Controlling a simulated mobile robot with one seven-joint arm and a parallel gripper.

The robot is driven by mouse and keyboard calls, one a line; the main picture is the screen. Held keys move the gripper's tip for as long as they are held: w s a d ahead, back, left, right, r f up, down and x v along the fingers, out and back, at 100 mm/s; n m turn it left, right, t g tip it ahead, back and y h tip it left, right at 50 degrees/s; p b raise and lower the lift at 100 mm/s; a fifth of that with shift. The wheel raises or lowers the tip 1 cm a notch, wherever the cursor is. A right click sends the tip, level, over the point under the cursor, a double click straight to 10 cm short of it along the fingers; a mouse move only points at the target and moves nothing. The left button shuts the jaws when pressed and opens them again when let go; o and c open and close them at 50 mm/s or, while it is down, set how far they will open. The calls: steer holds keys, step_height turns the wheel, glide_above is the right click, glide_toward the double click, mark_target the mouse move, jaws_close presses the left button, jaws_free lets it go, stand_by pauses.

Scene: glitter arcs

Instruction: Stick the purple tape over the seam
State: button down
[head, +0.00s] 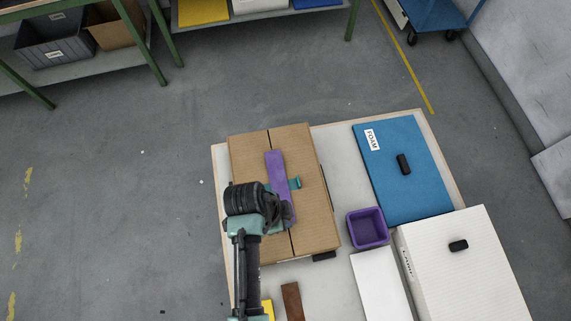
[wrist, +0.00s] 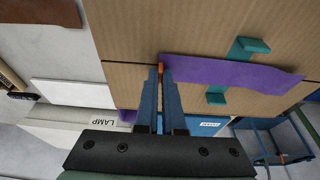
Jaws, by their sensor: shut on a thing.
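A brown cardboard box (head: 312,215) lies on the table, with a dark seam (head: 270,139) along its top. The purple tape (head: 275,165) lies lengthwise along the seam's middle, slightly slanted in the head view. In the wrist view the tape (wrist: 225,72) runs right from my fingertips, its far end looking wavy. A teal piece (head: 295,183) crosses beneath the tape and shows on both sides of it in the wrist view (wrist: 248,47). My gripper (wrist: 160,70) is shut on the tape's near end, close to the box top. A small orange bit shows between the tips. My wrist hides part of the box.
Right of the box are a purple bin (head: 367,228), a blue foam panel (head: 410,195) and a white box (head: 465,280) with black handles. A white block (head: 380,283) and brown piece (head: 291,300) lie in front. The floor (head: 120,200) to the left is open.

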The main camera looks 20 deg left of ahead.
steer(key=shift+f, duration=0.25)
stand_by(0.4)
steer(key=c, duration=0.9)
jaws_free()
steer(key=shift+c, duration=0.2)
steer(key=o, duration=0.4)
steer(key=shift+r+p, duration=3.4)
steer(key=shift+r, duration=0.15)
